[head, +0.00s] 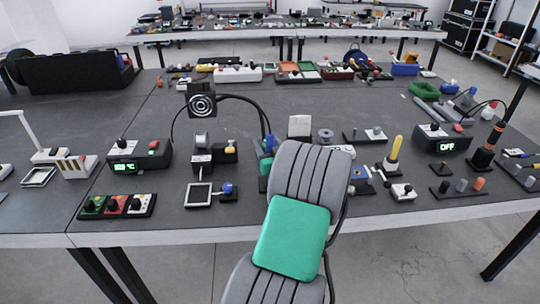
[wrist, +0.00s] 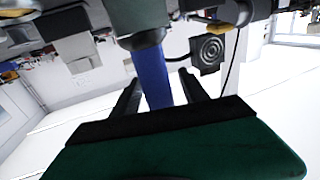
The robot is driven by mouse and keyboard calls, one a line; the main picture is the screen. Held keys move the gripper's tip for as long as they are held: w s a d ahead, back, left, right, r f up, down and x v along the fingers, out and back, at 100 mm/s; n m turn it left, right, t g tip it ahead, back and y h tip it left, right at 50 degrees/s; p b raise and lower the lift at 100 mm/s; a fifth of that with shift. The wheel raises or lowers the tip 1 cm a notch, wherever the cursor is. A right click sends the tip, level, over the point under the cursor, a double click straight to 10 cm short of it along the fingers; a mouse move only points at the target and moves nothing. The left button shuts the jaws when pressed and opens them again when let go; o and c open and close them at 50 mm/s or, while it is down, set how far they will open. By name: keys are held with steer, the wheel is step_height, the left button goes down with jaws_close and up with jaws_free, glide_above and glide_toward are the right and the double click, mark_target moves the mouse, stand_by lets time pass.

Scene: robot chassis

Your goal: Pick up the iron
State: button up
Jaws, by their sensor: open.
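The iron has a blue handle (wrist: 151,75), seen close up in the wrist view. Its upper end in that picture meets a dark grey-green holder (wrist: 140,18). My gripper (wrist: 159,78) is open, with one dark finger on each side of the blue handle; I cannot tell whether either finger touches it. In the head view a small blue part of the iron (head: 269,142) shows just left of my grey arm, which hides most of it and my gripper.
Small parts crowd the dark table (head: 240,222).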

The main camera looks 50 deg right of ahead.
steer(key=shift+c, duration=0.3)
jaws_close()
stand_by(0.3)
step_height(320, 180, up, 10)
stand_by(0.3)
steer(key=shift+r, duration=0.1)
stand_by(0.4)
